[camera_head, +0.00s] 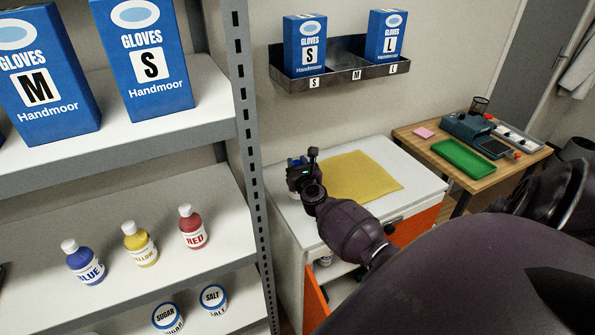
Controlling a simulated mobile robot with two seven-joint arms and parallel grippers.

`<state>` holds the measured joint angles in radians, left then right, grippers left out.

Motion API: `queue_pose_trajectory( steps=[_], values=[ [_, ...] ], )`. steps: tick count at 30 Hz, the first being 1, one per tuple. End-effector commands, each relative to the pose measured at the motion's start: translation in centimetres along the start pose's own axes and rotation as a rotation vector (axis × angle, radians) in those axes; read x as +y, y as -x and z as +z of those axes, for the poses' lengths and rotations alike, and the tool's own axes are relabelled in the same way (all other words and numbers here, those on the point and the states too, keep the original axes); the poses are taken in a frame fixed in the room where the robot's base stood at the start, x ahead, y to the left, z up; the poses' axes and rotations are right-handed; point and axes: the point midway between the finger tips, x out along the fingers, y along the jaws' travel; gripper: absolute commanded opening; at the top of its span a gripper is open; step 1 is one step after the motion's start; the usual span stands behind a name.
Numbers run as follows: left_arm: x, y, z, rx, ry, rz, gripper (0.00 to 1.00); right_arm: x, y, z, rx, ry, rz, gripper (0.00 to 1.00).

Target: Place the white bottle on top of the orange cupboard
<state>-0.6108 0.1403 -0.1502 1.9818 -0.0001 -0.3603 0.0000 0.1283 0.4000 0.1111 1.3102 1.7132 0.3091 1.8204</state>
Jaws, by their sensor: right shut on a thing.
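The orange cupboard (415,226) has a white top and stands right of the shelf rack, with its orange door (315,303) open at the lower left. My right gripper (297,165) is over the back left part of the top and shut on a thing. That thing is mostly hidden by the gripper; only small blue bits show, so I cannot tell whether it is the white bottle or whether it touches the top. A small pale object (326,260) shows inside the cupboard, partly hidden and too small to name. My left gripper is not in view.
A yellow mat (360,178) lies on the cupboard top beside my gripper. The grey shelf rack (250,130) stands close on the left, with glove boxes and labelled bottles. A wall tray (345,76) hangs above. A wooden table (481,176) stands to the right.

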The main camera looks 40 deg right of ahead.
Motion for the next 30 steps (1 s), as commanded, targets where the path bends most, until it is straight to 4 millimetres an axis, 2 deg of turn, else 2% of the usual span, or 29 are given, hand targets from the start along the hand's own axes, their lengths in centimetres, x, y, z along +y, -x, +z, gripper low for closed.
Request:
queue_pose_trajectory(
  steps=[1, 6, 16, 22, 23, 27, 30],
  values=[
    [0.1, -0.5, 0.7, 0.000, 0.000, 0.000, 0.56, 0.0, 0.0, -1.1, 0.000, 0.003, 0.000, 0.00],
    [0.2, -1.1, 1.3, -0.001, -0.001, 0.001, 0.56, 0.0, 0.0, -2.8, 0.000, 0.002, 0.000, 0.00],
    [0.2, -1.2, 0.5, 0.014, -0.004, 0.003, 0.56, 0.0, 0.0, -2.9, -0.001, -0.001, -0.001, 0.00],
    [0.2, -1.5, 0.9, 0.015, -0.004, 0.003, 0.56, 0.0, 0.0, -3.4, -0.001, -0.001, -0.001, 0.00],
    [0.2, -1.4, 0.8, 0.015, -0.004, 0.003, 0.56, 0.0, 0.0, -3.3, 0.001, -0.001, 0.000, 0.35],
    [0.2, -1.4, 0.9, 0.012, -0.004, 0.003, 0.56, 0.0, 0.0, -3.3, 0.001, 0.000, -0.001, 0.56],
    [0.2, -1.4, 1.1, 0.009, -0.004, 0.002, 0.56, 0.0, 0.0, -3.3, 0.001, 0.000, -0.001, 0.56]
  ],
)
